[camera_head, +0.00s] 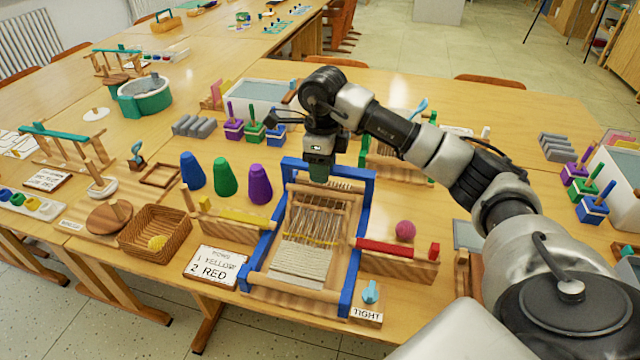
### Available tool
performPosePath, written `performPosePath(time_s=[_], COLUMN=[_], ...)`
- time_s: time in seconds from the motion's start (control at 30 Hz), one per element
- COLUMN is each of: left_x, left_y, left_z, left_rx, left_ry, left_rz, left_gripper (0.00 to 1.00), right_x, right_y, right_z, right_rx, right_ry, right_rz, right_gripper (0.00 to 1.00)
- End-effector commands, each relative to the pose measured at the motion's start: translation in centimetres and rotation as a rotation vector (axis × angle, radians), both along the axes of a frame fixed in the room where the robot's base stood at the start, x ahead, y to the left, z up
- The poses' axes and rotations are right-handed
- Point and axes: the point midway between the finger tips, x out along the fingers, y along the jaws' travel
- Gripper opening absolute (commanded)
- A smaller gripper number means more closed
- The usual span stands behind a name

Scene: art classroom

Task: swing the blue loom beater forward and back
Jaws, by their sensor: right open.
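The loom (300,262) stands near the table's front edge, with white warp threads, woven cloth at its near end and a yellow thread across it. Its blue frame has two long side rails and a raised blue crossbar (350,172) at the far end, the part that looks like the beater. My right gripper (318,178) points down at this crossbar from above and covers part of it. It is open; I cannot tell whether its fingers straddle or touch the bar. My left gripper is not in view.
Blue, green and purple cones (224,178) stand left of the loom, behind a wicker basket (158,232) and a card (214,268) reading "1 yellow, 2 red". A red bar (385,248) and pink ball (405,230) are on the right. A blue knob (370,292) labelled "tight" is at the front.

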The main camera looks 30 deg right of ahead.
Motion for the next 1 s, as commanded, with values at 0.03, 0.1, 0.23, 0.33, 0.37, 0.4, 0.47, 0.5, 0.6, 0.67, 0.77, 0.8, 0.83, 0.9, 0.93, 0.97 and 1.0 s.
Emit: performPosePath(time_s=[0.03, 0.1, 0.23, 0.33, 0.37, 0.4, 0.47, 0.5, 0.6, 0.67, 0.77, 0.8, 0.83, 0.9, 0.93, 0.97, 1.0], left_x=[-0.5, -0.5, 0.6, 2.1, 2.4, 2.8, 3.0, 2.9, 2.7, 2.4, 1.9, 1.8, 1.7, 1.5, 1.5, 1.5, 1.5], left_y=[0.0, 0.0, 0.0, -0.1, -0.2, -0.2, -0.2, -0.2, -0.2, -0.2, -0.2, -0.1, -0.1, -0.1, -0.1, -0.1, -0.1], left_z=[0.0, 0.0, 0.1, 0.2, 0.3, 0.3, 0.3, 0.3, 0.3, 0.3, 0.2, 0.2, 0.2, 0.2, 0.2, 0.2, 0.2], left_rx=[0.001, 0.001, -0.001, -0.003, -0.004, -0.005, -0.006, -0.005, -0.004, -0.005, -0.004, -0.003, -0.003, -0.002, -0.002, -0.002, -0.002], left_ry=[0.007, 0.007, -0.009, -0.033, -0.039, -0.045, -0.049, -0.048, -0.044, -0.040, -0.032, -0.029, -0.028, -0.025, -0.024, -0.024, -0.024], left_rz=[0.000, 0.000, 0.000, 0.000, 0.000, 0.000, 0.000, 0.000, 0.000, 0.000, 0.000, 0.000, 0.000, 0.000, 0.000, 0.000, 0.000], left_gripper=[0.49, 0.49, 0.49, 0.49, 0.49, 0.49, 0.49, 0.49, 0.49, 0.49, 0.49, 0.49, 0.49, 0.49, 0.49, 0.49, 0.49], right_x=[-0.1, -0.1, -0.1, -0.1, 0.0, -0.1, -0.1, -0.1, -0.1, -0.1, -0.1, -0.1, -0.1, -0.1, -0.1, -0.1, -0.1], right_y=[0.1, 0.1, 0.2, 0.2, 0.2, 0.2, 0.2, 0.2, 0.2, 0.2, 0.2, 0.2, 0.2, 0.2, 0.2, 0.2, 0.2], right_z=[-1.1, -2.4, -4.3, -5.2, -5.3, -5.5, -5.7, -5.8, -5.8, -5.8, -5.8, -5.8, -5.8, -5.8, -5.8, -5.8, -5.8], right_rx=[0.001, 0.002, 0.002, 0.001, 0.002, 0.002, 0.002, 0.002, 0.002, 0.002, 0.002, 0.002, 0.002, 0.002, 0.002, 0.002, 0.002], right_ry=[0.003, 0.003, 0.002, 0.000, -0.001, -0.001, -0.001, -0.001, -0.001, -0.001, -0.001, -0.001, -0.001, -0.001, -0.001, -0.001, -0.001], right_rz=[0.000, 0.000, 0.000, 0.001, 0.001, 0.001, 0.001, 0.001, 0.001, 0.001, 0.001, 0.001, 0.001, 0.001, 0.001, 0.001, 0.001], right_gripper=[0.42, 0.42, 0.42, 0.42, 0.42, 0.42, 0.42, 0.42, 0.42, 0.42, 0.35, 0.28, 0.24, 0.13, 0.09, 0.04, 0.00])
